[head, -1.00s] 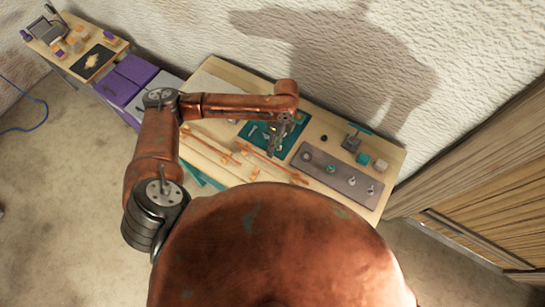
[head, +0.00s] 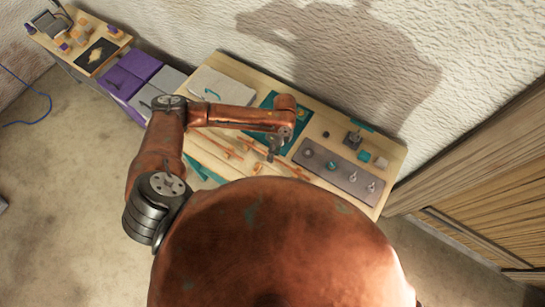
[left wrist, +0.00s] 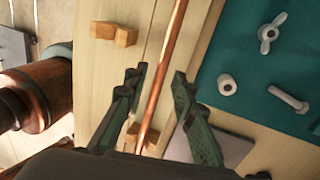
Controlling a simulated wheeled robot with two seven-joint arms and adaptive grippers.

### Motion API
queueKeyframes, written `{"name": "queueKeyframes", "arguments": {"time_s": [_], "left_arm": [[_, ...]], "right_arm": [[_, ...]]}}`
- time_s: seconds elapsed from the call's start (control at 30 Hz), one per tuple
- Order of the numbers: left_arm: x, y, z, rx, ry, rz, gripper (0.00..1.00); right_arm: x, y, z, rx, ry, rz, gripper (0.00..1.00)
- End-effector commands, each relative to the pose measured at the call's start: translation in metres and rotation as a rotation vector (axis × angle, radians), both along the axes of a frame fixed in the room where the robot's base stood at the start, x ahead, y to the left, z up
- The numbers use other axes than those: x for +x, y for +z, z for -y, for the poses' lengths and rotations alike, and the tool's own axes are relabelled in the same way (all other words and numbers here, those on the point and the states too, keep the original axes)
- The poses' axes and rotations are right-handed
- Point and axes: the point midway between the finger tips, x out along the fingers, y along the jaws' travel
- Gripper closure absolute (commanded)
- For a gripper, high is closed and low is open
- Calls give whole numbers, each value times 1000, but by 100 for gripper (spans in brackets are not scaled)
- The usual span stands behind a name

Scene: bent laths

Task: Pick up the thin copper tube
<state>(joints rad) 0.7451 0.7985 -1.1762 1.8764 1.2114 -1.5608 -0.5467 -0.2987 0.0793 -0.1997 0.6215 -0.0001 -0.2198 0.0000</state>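The thin copper tube (left wrist: 170,55) runs lengthwise through the left wrist view, above pale wood, near wooden blocks (left wrist: 115,33). My left gripper (left wrist: 158,85) is open, with one dark ridged finger on each side of the tube. A gap shows between the tube and each finger; I cannot tell how far the fingertips are above it. In the head view the left gripper (head: 271,153) is over the bench, with a thin copper-coloured tube (head: 292,168) running out from beneath it. My right gripper is not in view.
A teal mat (left wrist: 270,95) beside the gripper holds a wing nut (left wrist: 270,32), a round nut (left wrist: 227,84) and a bolt (left wrist: 290,99). A grey board (head: 340,172) with several knobs lies to the right on the bench. A textured wall stands behind.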

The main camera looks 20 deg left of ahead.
Motion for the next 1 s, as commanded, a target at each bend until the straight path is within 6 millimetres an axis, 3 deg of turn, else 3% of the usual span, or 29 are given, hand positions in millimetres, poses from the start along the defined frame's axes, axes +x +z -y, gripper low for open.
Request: {"name": "queueKeyframes", "arguments": {"time_s": [0.3, 0.83, 1.0], "left_arm": [[0, 0, 0, 0, 0, 0, 99], [1, 2, 0, 0, 0, 1, 100], [2, 11, 0, 0, 0, 3, 100]], "right_arm": [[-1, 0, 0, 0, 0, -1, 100], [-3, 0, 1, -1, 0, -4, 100], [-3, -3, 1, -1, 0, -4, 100]]}}
